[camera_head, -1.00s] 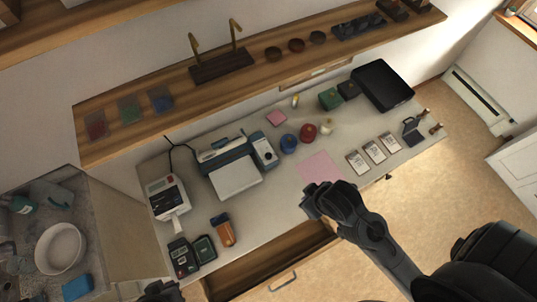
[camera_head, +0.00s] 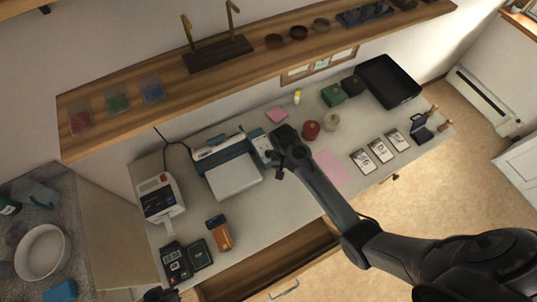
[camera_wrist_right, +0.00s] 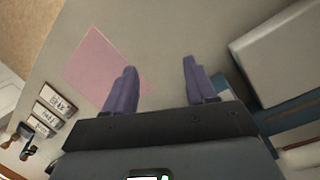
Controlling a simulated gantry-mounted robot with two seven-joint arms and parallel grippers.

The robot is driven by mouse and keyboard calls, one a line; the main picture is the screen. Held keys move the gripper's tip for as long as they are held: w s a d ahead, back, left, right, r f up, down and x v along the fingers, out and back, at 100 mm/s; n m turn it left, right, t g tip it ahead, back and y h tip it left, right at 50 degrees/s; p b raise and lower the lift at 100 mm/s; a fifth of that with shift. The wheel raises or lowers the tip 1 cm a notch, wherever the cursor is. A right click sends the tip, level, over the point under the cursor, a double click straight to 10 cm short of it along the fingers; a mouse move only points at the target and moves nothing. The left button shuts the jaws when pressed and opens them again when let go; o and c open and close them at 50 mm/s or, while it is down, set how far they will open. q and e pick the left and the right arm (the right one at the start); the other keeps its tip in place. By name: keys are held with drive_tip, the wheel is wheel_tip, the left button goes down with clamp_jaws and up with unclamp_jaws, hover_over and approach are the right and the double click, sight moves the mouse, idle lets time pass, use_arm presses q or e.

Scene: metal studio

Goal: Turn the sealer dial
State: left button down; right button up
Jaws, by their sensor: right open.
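The sealer (camera_head: 232,172) stands on the counter, blue and white with a flat white plate in front. Its control box (camera_head: 262,145) is at its right end; the dial is too small to make out and partly behind my gripper. My right gripper (camera_head: 273,165) is at the right end of the sealer, close to the control box. In the right wrist view, the fingers (camera_wrist_right: 158,85) are apart with nothing between them, and the sealer (camera_wrist_right: 285,50) is to their right. A dark piece at the bottom edge looks like my left gripper (camera_head: 160,294); its jaws cannot be made out.
A label printer (camera_head: 158,198) stands left of the sealer. A red jar (camera_head: 311,130) and a cream jar (camera_head: 332,121) are right of my gripper. A pink sheet (camera_head: 330,168) lies flat on the counter. An open drawer (camera_head: 270,262) is below, and a shelf (camera_head: 260,65) runs above.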

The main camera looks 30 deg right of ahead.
sight(269, 153)
drive_tip(key=w+r+t+b, duration=0.2)
drive_tip(key=w+r, duration=0.5)
drive_tip(key=w, duration=0.5)
drive_tip(key=f, duration=0.9)
drive_tip(key=shift+s+a+f, duration=0.2)
drive_tip(key=shift+a+f, duration=0.15)
drive_tip(key=shift+f, duration=0.05)
